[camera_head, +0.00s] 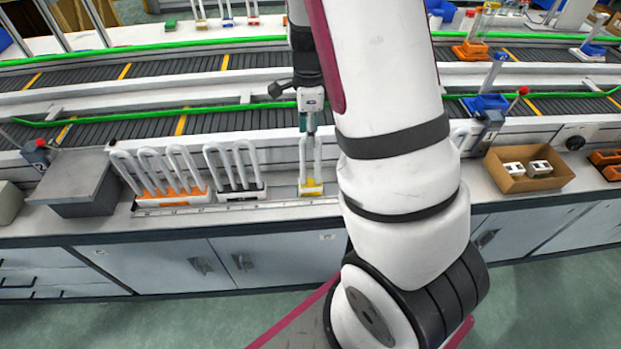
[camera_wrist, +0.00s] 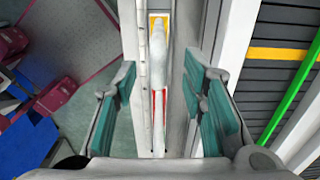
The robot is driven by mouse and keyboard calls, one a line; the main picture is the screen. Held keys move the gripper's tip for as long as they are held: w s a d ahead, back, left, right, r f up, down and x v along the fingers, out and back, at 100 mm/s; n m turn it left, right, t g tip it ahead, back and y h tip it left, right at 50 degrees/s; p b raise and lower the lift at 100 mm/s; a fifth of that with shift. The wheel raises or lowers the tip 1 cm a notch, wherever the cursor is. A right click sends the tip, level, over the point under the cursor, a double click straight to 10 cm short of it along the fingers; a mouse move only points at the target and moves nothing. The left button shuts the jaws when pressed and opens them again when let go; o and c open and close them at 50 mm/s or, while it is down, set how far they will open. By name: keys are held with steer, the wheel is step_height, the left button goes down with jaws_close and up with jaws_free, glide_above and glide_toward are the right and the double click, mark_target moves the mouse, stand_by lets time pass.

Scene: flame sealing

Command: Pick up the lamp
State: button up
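A white U-shaped lamp (camera_head: 304,157) stands upright in a stand with a yellow base (camera_head: 311,188) on the white bench. My gripper (camera_head: 311,124) is directly above it, pointing down, at the top of the lamp. In the wrist view the lamp (camera_wrist: 158,72) runs between the two teal finger pads of my gripper (camera_wrist: 160,88). The fingers are spread with a gap on both sides of the lamp.
More white U-shaped lamps stand left in a black-based rack (camera_head: 240,190) and an orange-based rack (camera_head: 170,195). A grey box (camera_head: 75,185) is farther left. A cardboard box (camera_head: 528,170) with white parts is at right. Conveyors with green rails (camera_head: 150,118) run behind the bench.

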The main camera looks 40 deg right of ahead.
steer(key=shift+s+f, duration=0.1)
steer(key=shift+f, duration=1.7)
jaws_close()
steer(key=shift+r, duration=0.15)
